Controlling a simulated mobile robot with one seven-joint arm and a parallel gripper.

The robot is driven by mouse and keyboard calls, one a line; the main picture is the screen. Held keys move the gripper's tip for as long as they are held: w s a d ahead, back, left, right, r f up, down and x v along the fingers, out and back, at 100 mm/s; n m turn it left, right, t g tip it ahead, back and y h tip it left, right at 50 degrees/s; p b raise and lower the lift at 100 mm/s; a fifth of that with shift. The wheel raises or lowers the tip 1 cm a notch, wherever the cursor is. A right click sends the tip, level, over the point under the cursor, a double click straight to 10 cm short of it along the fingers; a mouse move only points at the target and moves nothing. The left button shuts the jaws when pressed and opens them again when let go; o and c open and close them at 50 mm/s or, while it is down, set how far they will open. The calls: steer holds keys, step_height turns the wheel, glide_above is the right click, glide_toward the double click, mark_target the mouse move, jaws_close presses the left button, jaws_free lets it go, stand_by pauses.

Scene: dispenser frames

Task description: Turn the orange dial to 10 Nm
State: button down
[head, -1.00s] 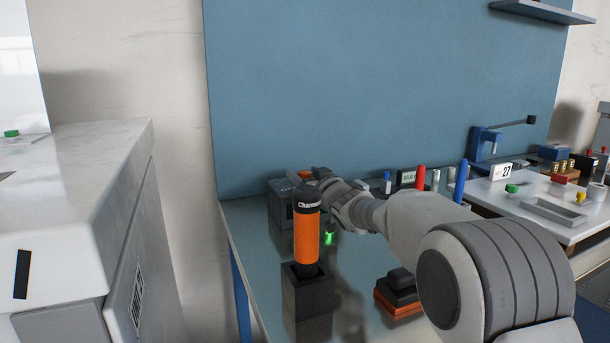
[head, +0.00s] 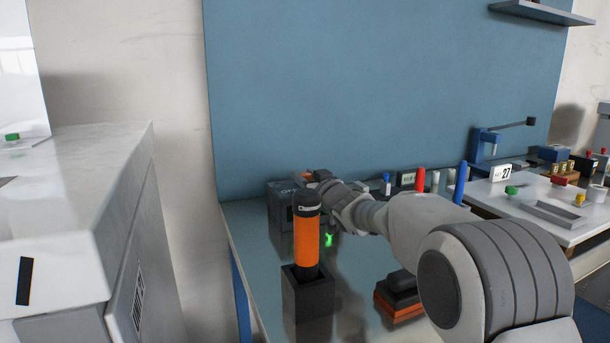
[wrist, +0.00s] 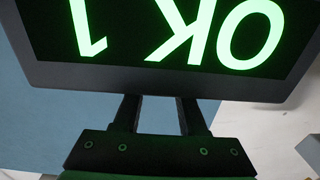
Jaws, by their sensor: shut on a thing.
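The orange dial (head: 307,175) shows as a small orange patch on top of a dark box (head: 280,207) at the back left of the bench. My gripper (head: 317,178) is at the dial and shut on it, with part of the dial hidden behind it. In the wrist view, my gripper's two dark fingers (wrist: 160,112) run up behind the edge of a black display (wrist: 150,72). Their tips and the dial are hidden there. The display shows green "OK" and "1" characters upside down. No Nm reading is legible.
An orange cylinder (head: 306,242) with a black band stands upright in a dark square holder (head: 309,297) in front of the box. A black and orange block (head: 400,297) lies under my arm. Pens, a small display and a white-topped table (head: 535,225) are at the right.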

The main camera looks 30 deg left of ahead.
steer(key=shift+r+p, duration=0.2)
steer(key=shift+p, duration=0.7)
steer(key=n+g+p, duration=0.1)
steer(key=p, duration=0.2)
steer(key=shift+d+r+y, duration=0.1)
steer(key=shift+r+y, duration=0.05)
steer(key=shift+y, duration=0.25)
steer(key=n+g+y+p, duration=0.1)
steer(key=g+p, duration=0.1)
steer(key=p, duration=0.3)
steer(key=shift+n+p, duration=0.3)
steer(key=shift+p, duration=0.1)
steer(key=n+g+y+p, duration=0.1)
steer(key=g+p, duration=0.2)
steer(key=p, duration=0.1)
steer(key=shift+n+p, duration=0.3)
steer(key=shift+n, duration=0.1)
steer(key=shift+f+n+g+y+p, duration=0.3)
steer(key=shift+g+p, duration=0.2)
steer(key=shift+p, duration=0.15)
steer(key=shift+f+n+g+p, duration=0.1)
steer(key=shift+n+g+p, duration=0.4)
steer(key=shift+g+p, duration=0.3)
steer(key=shift+c, duration=2.3)
jaws_free()
